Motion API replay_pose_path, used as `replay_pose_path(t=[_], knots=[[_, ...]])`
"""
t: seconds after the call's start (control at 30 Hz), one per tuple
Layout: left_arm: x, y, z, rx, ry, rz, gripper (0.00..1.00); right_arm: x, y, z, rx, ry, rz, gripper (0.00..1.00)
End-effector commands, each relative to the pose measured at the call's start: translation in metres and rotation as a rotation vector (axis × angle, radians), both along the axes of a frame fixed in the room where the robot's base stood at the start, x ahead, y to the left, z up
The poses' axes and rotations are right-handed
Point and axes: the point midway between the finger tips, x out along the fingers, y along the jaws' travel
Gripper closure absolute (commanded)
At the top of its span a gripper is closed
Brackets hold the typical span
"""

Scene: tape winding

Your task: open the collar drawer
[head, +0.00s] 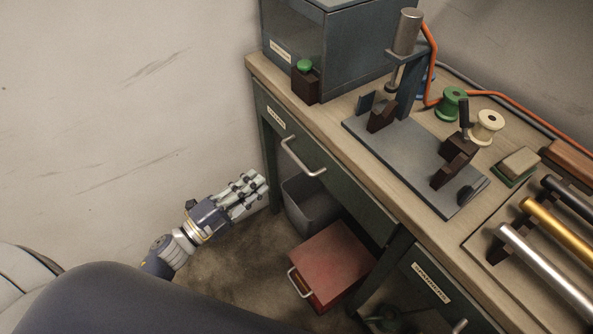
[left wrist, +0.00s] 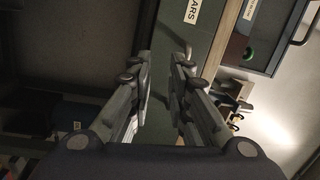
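The collar drawer (head: 340,190) is the dark green front under the left end of the bench, with a pale label (head: 276,117) and a light metal bar handle (head: 303,160). It looks shut. My left gripper (head: 262,188) is left of and below the handle in the picture, apart from it. In the left wrist view the fingers of my left gripper (left wrist: 162,58) are spread with a gap between them and nothing held. The label (left wrist: 194,10), ending in "ARS", shows above the fingers there; the handle is largely hidden by them. My right gripper is not in view.
A grey bin (head: 307,205) and a red box (head: 333,262) with a handle stand on the floor below the drawer. The wooden bench top (head: 330,117) carries a winding fixture (head: 415,165), spools and metal rods. The wall is at the left.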

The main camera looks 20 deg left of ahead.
Motion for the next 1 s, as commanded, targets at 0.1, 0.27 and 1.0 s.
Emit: replay_pose_path(t=[0.1, 0.27, 1.0], knots=[[-0.009, -0.014, 0.022, 0.085, -0.117, -0.078, 0.82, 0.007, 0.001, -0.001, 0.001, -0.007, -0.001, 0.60], [-0.008, -0.025, 0.037, 0.120, -0.167, -0.111, 0.82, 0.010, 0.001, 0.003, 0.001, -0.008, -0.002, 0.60], [0.071, -0.085, 0.055, 0.116, -0.161, -0.108, 0.82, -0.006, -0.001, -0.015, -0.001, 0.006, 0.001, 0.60]])
